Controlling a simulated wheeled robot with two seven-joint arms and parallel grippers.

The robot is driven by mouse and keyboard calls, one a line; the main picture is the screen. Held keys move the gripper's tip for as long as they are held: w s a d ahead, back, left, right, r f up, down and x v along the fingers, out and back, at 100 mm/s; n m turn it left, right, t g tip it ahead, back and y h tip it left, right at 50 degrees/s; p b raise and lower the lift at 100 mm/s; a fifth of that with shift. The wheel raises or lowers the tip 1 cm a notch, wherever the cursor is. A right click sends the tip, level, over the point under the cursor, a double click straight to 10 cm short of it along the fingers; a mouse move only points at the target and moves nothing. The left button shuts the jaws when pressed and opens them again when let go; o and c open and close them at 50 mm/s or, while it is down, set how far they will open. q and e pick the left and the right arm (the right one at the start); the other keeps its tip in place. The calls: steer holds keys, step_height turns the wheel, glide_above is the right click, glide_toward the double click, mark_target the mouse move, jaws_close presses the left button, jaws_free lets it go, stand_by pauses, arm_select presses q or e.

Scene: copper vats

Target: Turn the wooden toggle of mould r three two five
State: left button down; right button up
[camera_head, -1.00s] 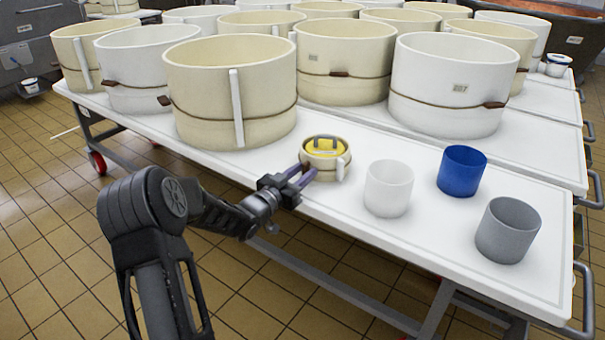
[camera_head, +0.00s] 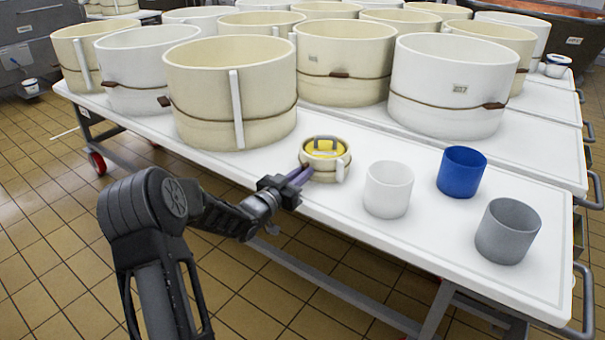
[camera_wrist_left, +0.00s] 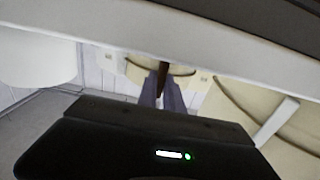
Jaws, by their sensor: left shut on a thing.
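A small cream mould (camera_head: 340,174) with yellow inside and a cord around its wall stands near the front edge of the white table. I cannot read a number on it. My left gripper (camera_head: 306,174) reaches it from the lower left. In the left wrist view its purple fingers (camera_wrist_left: 163,96) are shut on a dark brown wooden toggle (camera_wrist_left: 162,72) at the mould's wall (camera_wrist_left: 137,71). In the head view the fingers hide the toggle. My right gripper is not in view.
Large cream and white moulds with cords and toggles stand behind, including a white one (camera_head: 440,90) marked 207. A white cup (camera_head: 388,190), a blue cup (camera_head: 461,172) and a grey cup (camera_head: 507,232) stand to the right. The white table (camera_head: 440,262) is bare along its front edge.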

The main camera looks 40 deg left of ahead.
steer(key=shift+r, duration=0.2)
arm_select(q)
steer(key=n+p, duration=0.3)
steer(key=n, duration=0.1)
steer(key=shift+a+r+n+p, duration=0.1)
steer(key=shift+n+p, duration=0.2)
steer(key=shift+p, duration=0.1)
steer(key=n+p, duration=0.1)
steer(key=n, duration=0.1)
steer(key=shift+n+p, duration=0.35)
steer(key=shift+n, duration=0.05)
steer(key=shift+a+n+p, duration=0.1)
steer(key=shift+n+p, duration=0.4)
steer(key=shift+n, duration=0.4)
steer(key=n+p, duration=0.2)
steer(key=n, duration=0.3)
steer(key=shift+f+p, duration=0.2)
steer(key=shift+p, duration=0.1)
steer(key=shift+f+n+p, duration=0.2)
steer(key=shift+n+p, duration=0.35)
steer(key=shift+n, duration=1.25)
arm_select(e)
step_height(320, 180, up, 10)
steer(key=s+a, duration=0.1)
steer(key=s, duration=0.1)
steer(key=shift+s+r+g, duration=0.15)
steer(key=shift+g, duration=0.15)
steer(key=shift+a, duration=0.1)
